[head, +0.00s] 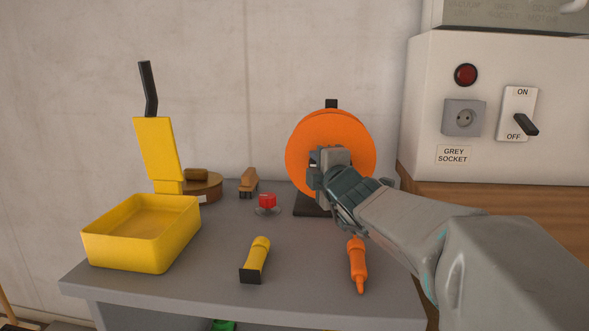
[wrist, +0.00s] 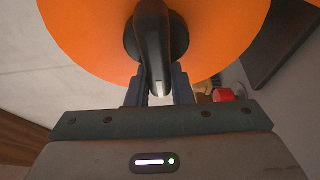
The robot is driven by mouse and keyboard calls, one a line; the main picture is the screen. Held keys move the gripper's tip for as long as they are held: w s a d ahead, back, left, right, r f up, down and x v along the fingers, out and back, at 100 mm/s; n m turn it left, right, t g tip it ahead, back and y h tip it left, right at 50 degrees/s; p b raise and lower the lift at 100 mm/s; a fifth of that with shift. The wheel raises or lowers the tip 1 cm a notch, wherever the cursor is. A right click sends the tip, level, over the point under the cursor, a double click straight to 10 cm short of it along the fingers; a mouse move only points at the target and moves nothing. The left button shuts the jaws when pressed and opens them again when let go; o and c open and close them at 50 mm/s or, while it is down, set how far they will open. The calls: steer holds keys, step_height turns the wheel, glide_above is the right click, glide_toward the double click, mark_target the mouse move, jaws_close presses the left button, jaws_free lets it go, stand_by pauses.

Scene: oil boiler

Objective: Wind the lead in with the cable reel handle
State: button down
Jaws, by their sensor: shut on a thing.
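The cable reel (head: 331,128) is an orange disc standing upright on a dark base (head: 308,206) at the back of the grey bench. Its face fills the top of the wrist view (wrist: 90,30). The black reel handle (wrist: 152,45) sticks out from the dark hub in the wrist view. My gripper (head: 318,168) is in front of the reel face, and in the wrist view its fingers (wrist: 158,88) are shut on the handle, one on each side. In the head view my gripper hides the handle and the reel's middle. I cannot make out the lead.
A yellow tray (head: 140,262), a yellow-handled tool (head: 256,258), a red button-like object (head: 267,200), a brush (head: 249,181) and an orange tool (head: 357,262) are on the grey bench (head: 205,250). A white panel with a grey socket (head: 463,117) and an ON/OFF switch (head: 517,113) stands right.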

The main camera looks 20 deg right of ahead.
stand_by(0.4)
steer(key=c, duration=1.3)
jaws_free()
steer(key=shift+s, duration=0.1)
